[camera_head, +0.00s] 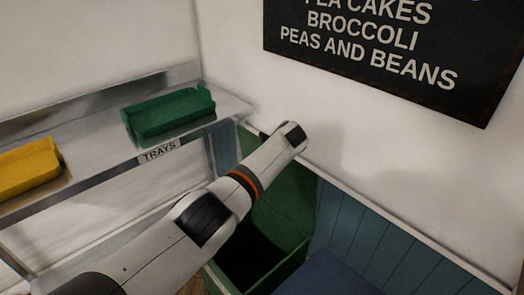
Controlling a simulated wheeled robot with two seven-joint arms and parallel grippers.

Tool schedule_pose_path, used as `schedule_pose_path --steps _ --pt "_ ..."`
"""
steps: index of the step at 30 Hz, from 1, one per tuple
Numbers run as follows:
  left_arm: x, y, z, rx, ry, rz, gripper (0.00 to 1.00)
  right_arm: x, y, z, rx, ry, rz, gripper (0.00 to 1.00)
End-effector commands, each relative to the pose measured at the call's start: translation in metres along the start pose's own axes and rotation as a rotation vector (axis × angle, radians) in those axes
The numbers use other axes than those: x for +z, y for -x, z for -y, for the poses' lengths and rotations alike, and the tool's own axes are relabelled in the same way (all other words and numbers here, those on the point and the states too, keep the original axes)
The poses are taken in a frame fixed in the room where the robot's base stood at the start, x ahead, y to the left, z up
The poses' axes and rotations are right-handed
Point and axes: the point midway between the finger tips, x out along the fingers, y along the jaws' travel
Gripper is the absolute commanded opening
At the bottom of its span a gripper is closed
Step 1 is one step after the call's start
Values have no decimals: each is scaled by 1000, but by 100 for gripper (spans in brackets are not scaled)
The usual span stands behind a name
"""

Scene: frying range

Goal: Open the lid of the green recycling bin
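The green recycling bin (284,270) stands below the shelf in the corner, with its dark inside showing. Its green lid (288,197) is raised and leans back towards the wall, so the bin stands open. My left arm reaches up across the bin and hides part of the lid and opening. The far end of this arm, at my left gripper (283,137), is near the lid's upper edge and the wall. Its fingers cannot be made out, and I cannot tell whether it touches the lid. My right gripper is not in view.
A metal shelf labelled TRAYS (160,152) holds a green tray (168,116) and a yellow tray (28,168) on the left. A flat blue surface (328,276) lies right of the bin. Blue panelling (375,245) lines the lower wall below a black menu board (390,62).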

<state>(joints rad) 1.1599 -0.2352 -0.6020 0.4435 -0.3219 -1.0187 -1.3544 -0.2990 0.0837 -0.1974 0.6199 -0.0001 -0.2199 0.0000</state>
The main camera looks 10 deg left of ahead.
Motion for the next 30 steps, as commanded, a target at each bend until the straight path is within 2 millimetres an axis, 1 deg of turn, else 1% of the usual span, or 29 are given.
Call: schedule_pose_path --steps 1,6,17,18,20,30 --pt "6 0 -1 3 3 7 0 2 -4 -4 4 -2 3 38" --pt "8 3 -4 2 3 6 0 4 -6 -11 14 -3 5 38" --pt "8 4 -4 2 2 6 0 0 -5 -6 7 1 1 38" --pt "8 4 -4 2 2 6 30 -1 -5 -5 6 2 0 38" --pt "8 4 -4 1 2 5 38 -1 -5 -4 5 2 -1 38" --pt "6 4 -4 -1 0 1 38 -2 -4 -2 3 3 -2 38"
